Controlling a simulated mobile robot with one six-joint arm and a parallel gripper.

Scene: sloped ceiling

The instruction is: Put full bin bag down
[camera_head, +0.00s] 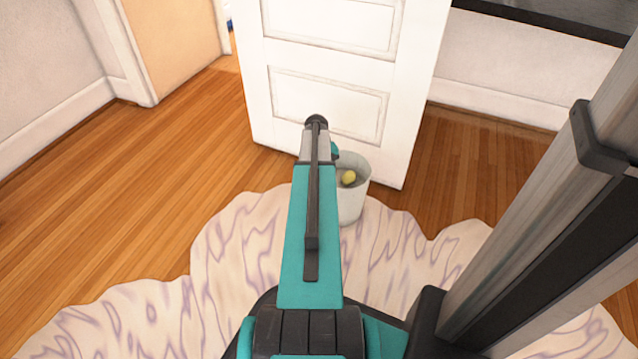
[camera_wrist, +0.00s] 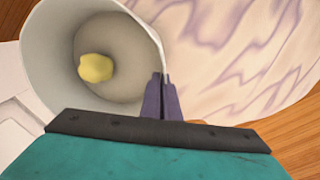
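A light grey bin (camera_head: 351,203) shows in the head view in front of the white door, partly hidden by my arm. It also fills the upper left of the wrist view (camera_wrist: 50,60), where I look into its open mouth. A yellow lump (camera_wrist: 95,67) lies inside it, and it also shows in the head view (camera_head: 348,177). I cannot make out a separate bag. My gripper (camera_wrist: 161,85) has its dark fingers close together on the bin's rim, one on each side of the wall. I cannot tell whether the bin touches the floor.
A white panelled door (camera_head: 330,95) stands just behind the bin. A pale rug with purple streaks (camera_head: 235,240) lies below my arm and the bin. Bare wooden floor (camera_head: 160,180) is clear on the left. White walls stand at the left and back right.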

